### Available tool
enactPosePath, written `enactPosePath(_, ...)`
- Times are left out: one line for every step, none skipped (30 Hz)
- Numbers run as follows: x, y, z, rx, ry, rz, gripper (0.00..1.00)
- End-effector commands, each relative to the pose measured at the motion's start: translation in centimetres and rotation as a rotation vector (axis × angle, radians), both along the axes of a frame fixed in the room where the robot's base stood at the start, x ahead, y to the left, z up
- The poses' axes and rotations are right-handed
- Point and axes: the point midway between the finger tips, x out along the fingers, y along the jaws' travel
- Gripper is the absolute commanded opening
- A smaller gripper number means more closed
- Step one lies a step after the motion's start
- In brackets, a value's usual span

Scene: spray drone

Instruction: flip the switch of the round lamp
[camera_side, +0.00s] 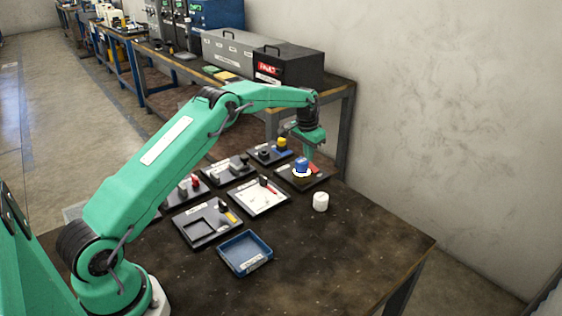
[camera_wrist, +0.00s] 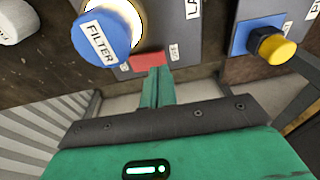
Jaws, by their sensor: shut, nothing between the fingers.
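The round lamp (camera_side: 302,174) sits on a dark panel at the far end of the table, its rim glowing bright white. It also shows in the wrist view (camera_wrist: 133,12), partly hidden by a blue cap marked FILTER (camera_wrist: 101,38). The red switch (camera_wrist: 148,60) is beside the lamp on the same panel; it also shows in the side view (camera_side: 314,169). My gripper (camera_wrist: 157,75) is shut and empty, pointing down with its tips at the near edge of the red switch. I cannot tell whether they touch it.
A panel with a yellow button on a blue base (camera_wrist: 272,45) lies beside the lamp panel. A white cylinder (camera_side: 320,201) stands close by on the table. Several other panels and a blue tray (camera_side: 246,253) lie nearer my base. The table's right side is clear.

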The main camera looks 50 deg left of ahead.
Motion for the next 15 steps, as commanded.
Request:
enactPosePath(0.0,0.0,-0.02,0.0,0.0,0.0,0.0)
enactPosePath(-0.01,0.0,-0.03,0.0,0.0,0.0,0.0)
enactPosePath(0.0,0.0,-0.05,0.0,0.0,0.0,0.0)
enactPosePath(0.0,0.0,-0.08,0.0,0.0,0.0,0.0)
enactPosePath(-0.01,0.0,-0.1,0.0,0.0,0.0,0.0)
enactPosePath(-0.01,-0.01,-0.14,0.0,0.0,0.0,0.0)
enactPosePath(0.0,0.0,-0.18,0.0,0.001,0.0,0.0)
enactPosePath(-0.01,0.0,-0.21,0.0,0.001,0.0,0.0)
enactPosePath(-0.01,0.0,-0.25,0.0,0.001,0.0,0.0)
enactPosePath(-0.01,0.0,-0.29,0.0,0.001,0.0,0.0)
enactPosePath(-0.01,0.0,-0.33,0.0,0.001,0.0,0.0)
enactPosePath(-0.01,0.0,-0.37,0.0,0.001,0.0,0.0)
enactPosePath(-0.01,-0.01,-0.41,0.0,0.001,0.0,0.0)
enactPosePath(-0.01,-0.01,-0.44,0.0,0.001,0.0,0.0)
enactPosePath(-0.01,0.0,-0.48,0.0,0.001,0.0,0.0)
